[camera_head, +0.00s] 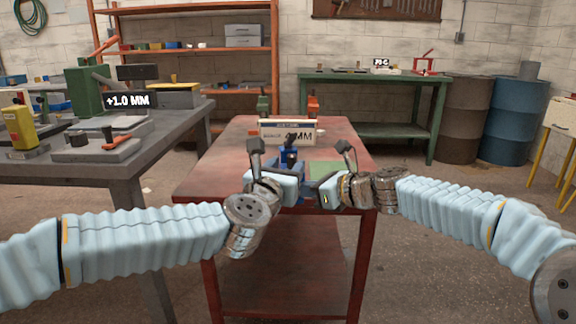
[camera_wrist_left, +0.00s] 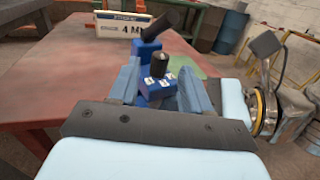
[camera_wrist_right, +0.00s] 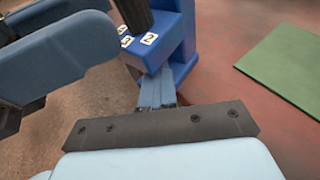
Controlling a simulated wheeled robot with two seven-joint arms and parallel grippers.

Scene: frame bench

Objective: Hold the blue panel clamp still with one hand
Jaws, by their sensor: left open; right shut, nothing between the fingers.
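The blue panel clamp (camera_head: 289,156), with a black handle, stands on the red table (camera_head: 228,165). In the left wrist view the clamp (camera_wrist_left: 156,86) shows numbered white tiles on its front block. My left gripper (camera_head: 294,174) is open, its fingers (camera_wrist_left: 162,88) to either side of that block; contact cannot be told. My right gripper (camera_head: 322,180) is shut and empty. In the right wrist view its closed fingers (camera_wrist_right: 168,88) are close below the clamp's numbered block (camera_wrist_right: 158,42), with contact unclear. The clamp's lower part is partly hidden by my grippers in the head view.
A white sign reading MM (camera_head: 290,135) stands behind the clamp. A green mat (camera_wrist_right: 292,68) lies to its right. A grey bench (camera_head: 150,150) with tools is at the left, a green bench (camera_head: 375,78) at the back. The red table's left part is clear.

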